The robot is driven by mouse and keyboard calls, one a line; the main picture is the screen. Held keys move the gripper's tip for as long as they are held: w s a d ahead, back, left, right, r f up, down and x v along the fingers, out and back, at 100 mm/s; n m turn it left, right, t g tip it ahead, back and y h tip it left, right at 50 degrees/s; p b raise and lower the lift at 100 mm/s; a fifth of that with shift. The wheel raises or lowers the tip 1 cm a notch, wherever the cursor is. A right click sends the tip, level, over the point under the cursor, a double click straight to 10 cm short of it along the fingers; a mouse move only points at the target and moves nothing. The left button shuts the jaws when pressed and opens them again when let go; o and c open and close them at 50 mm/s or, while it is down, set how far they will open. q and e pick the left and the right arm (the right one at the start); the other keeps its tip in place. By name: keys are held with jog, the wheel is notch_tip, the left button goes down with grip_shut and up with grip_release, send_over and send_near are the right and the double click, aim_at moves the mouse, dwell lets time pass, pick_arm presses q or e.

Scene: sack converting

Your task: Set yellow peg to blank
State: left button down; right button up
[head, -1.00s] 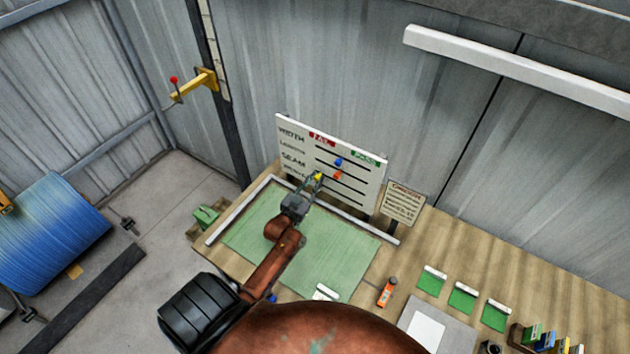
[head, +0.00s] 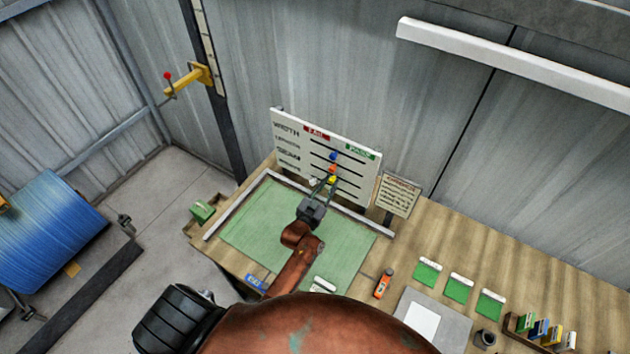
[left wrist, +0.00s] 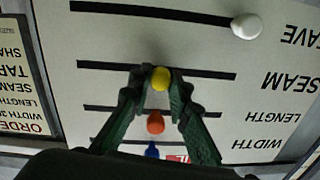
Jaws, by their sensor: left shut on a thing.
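The white board (head: 358,190) stands at the back of the bench, with black slots, row labels, a red label and a green label. The yellow peg (head: 332,180) also shows in the left wrist view (left wrist: 160,78), near the middle of the SEAM row's slot. My left gripper (head: 326,184) is shut on it; its green fingers flank the peg in the left wrist view. The orange peg (left wrist: 155,122) and blue peg (left wrist: 151,150) sit near mid-slot in the LENGTH and WIDTH rows, roughly in line with yellow. The white peg (left wrist: 246,26) is at the WIDTH-label side of its slot.
A green mat (head: 260,225) lies before the board. A small sign (head: 400,196) stands right of it. An orange tool (head: 384,283), several green cards and a grey pad (head: 452,330) lie further right. My arm crosses the mat.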

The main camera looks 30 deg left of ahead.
pick_arm(q)
jog(key=shift+f, duration=0.15)
jog(key=c, duration=2.1)
grip_release()
jog(key=shift+o, duration=1.7)
jog(key=shift+s, duration=0.15)
jog(key=s, duration=1.1)
jog(key=shift+s, duration=0.4)
pick_arm(e)
jog(key=shift+s+a, duration=0.15)
jog(key=shift+s, duration=0.65)
pick_arm(q)
jog(key=shift+a, duration=0.1)
